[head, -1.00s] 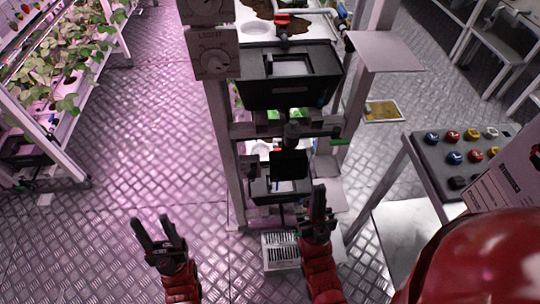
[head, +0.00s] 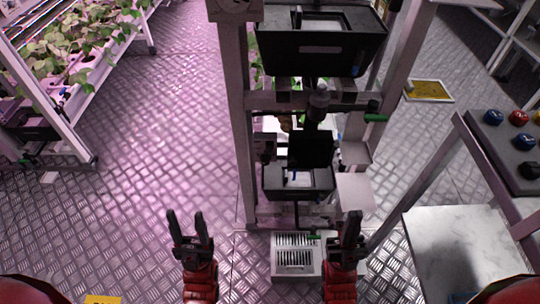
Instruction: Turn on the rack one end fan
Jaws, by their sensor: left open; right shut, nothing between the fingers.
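The end of a rack (head: 236,130) stands upright ahead of me in the head view. A dial box (head: 233,8) on its left post is cut by the top edge, so its dial barely shows. I cannot make out a fan for certain. My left gripper (head: 187,216) is open and empty, low over the floor left of the rack. My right gripper (head: 348,216) is shut and empty, low in front of the rack's right side. Neither gripper appears to touch the rack.
A black tank (head: 315,50) and a lower black tank (head: 298,182) sit in the rack end. A white slatted box (head: 296,258) lies at its foot. A button panel (head: 510,147) stands right. A planted rack (head: 42,112) stands left, with open floor between.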

